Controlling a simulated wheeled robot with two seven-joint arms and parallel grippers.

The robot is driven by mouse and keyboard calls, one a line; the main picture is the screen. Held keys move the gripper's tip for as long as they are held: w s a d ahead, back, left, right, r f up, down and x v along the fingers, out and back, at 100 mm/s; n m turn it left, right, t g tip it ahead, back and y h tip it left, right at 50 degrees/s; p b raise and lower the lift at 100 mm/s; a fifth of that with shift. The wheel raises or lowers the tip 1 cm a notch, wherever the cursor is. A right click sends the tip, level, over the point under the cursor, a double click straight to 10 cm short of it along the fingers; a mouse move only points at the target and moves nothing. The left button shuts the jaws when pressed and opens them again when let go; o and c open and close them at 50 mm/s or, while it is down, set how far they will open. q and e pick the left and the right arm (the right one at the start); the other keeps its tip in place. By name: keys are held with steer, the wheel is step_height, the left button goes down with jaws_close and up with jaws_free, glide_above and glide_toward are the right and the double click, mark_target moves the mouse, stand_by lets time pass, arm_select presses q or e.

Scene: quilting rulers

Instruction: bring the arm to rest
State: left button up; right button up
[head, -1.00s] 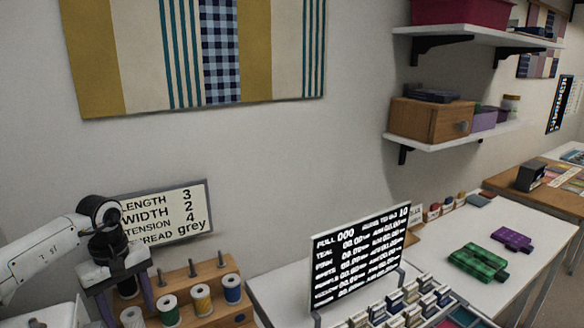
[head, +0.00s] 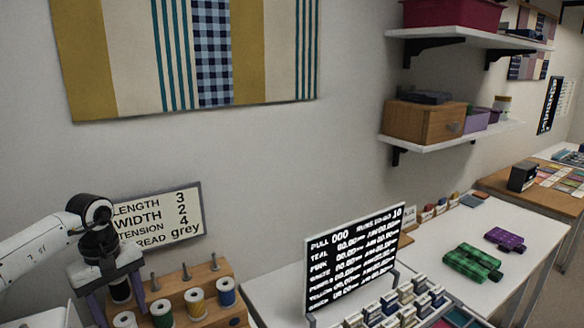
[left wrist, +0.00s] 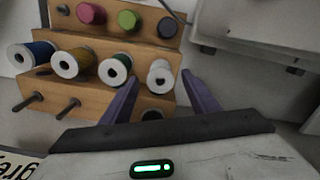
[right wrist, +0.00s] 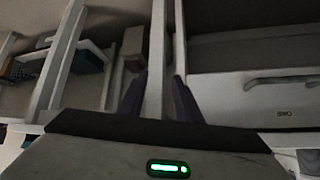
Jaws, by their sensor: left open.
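My left gripper (head: 121,299) is at the lower left of the head view, over the left end of the wooden spool rack (head: 225,317). In the left wrist view its two purple fingers (left wrist: 160,98) are spread apart, with nothing gripped between them. A white spool (left wrist: 160,75) and a dark spool lie just beyond the fingertips. Green, yellow and blue spools sit along the rack beside it. My right gripper (right wrist: 158,90) shows only in the right wrist view. Its fingers stand apart and point at white frames and a drawer front; I see nothing held.
A grey-framed sign (head: 172,215) stands behind the rack. A black price board (head: 352,262) stands on the white table (head: 440,250), with small boxes before it and green and purple fabric at right. Wall shelves (head: 455,140) hang above. A white drawer (right wrist: 255,95) shows in the right wrist view.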

arm_select(q)
step_height(320, 180, up, 7)
step_height(320, 180, down, 9)
steer(key=shift+s+f, duration=0.1)
steer(key=shift+f, duration=0.05)
steer(key=shift+r, duration=1.65)
steer(key=shift+d, duration=0.1)
